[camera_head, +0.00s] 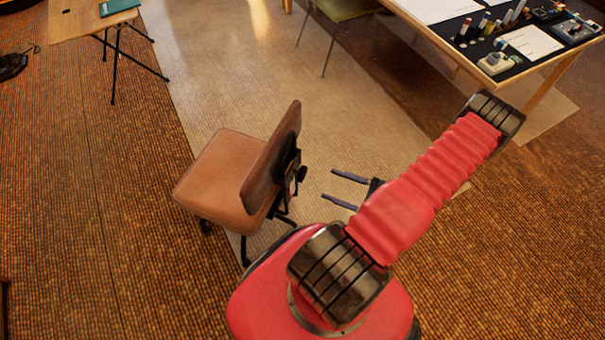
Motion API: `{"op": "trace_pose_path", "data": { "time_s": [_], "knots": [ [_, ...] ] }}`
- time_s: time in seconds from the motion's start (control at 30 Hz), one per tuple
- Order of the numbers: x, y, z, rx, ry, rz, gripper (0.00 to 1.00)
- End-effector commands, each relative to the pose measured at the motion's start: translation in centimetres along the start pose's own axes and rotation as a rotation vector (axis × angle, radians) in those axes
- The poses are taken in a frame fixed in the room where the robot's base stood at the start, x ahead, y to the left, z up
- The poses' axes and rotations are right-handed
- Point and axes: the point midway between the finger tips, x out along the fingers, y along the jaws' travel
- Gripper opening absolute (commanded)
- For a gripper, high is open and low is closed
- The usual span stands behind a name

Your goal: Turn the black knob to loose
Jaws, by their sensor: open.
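The black knob (302,174) sticks out to the right from the black bracket behind the backrest of a brown office chair (212,180). The chair stands on the floor left of my arm, its seat facing left. My gripper (340,187) points left toward the chair with its two dark fingers apart. It is empty, a short gap to the right of the knob. The gripper's base is partly hidden by my red arm. The knob's marking or turn position is too small to tell.
A desk (433,38) with papers, bottles and small devices stands at the upper right. A wooden table (75,20) with a green book stands at the upper left. A green-seated chair (345,8) is at the top. The pale floor strip (250,85) beyond the brown chair is clear.

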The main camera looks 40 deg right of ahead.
Motion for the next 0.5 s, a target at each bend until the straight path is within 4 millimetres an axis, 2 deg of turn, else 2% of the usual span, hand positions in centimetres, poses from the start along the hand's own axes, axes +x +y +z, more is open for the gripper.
{"op": "trace_pose_path", "data": {
  "time_s": [0.5],
  "knots": [
    [6.1, -0.1, -0.1, 0.001, 0.001, -0.004, 0.58]
  ]
}}
